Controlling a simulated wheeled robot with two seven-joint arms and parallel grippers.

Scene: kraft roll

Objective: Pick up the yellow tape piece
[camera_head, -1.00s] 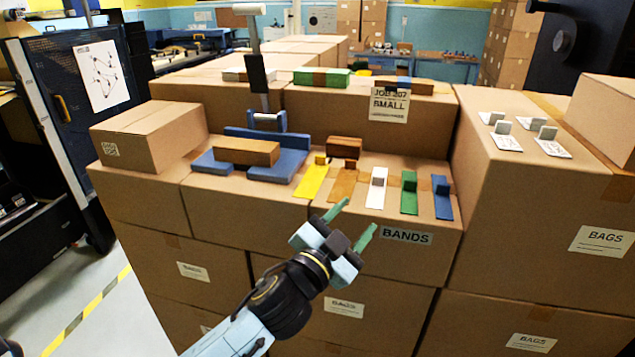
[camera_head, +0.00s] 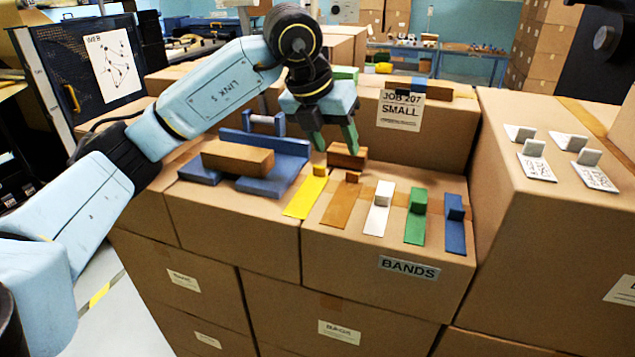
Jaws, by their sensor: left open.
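Nothing shows between the fingers. I cannot tell the exact gap between the fingers and the tab. My right gripper is out of view.
Brown (camera_head: 342,203), white (camera_head: 379,208), green (camera_head: 416,216) and blue (camera_head: 455,224) strips lie to the right. A brown block (camera_head: 347,156) sits just behind. A blue fixture (camera_head: 275,182) with a brown block (camera_head: 238,158) stands left. Tagged pieces (camera_head: 538,165) lie on the right carton.

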